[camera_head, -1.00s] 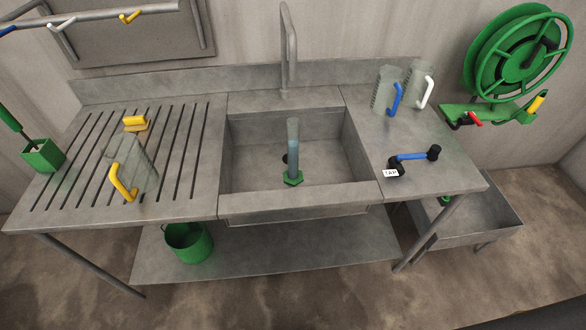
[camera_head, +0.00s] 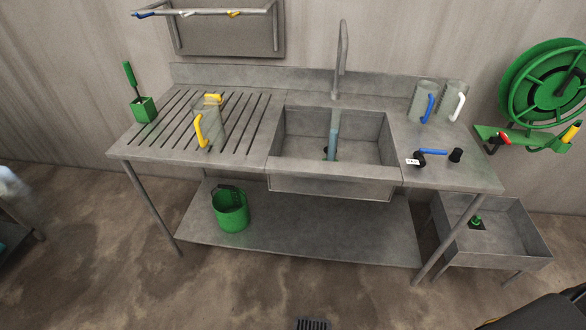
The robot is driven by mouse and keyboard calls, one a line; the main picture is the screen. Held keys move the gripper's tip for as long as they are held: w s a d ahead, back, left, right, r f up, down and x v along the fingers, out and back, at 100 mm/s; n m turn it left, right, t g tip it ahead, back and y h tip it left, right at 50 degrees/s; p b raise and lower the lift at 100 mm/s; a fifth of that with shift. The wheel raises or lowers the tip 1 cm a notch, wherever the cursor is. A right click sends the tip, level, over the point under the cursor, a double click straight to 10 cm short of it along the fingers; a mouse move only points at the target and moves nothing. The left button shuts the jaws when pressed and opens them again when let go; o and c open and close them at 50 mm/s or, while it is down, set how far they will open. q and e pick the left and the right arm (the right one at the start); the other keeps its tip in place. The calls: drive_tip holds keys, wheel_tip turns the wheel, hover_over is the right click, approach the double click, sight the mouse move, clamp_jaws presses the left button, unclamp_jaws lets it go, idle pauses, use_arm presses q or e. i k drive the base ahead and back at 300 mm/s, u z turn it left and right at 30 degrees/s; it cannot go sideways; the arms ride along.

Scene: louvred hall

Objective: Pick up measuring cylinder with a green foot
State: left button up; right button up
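The measuring cylinder (camera_head: 333,142) stands upright in the sink basin (camera_head: 291,142), a slim clear tube with a bluish tint in its lower part. Its green foot is hidden behind the sink's front wall in this view. Neither of my grippers is in view, and nothing is touching the cylinder.
A jug with a yellow handle (camera_head: 201,131) stands on the slotted drainer. A green bucket (camera_head: 230,212) sits on the lower shelf. Floor in front looks clear.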

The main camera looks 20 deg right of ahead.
sight(335, 122)
drive_tip(key=k, duration=0.3)
drive_tip(key=u, duration=0.9)
drive_tip(key=i, duration=1.05)
drive_tip(key=z, duration=0.45)
drive_tip(key=i, duration=0.6)
drive_tip(key=z, duration=1.1)
drive_tip(key=i, duration=0.4)
drive_tip(key=z, duration=0.4)
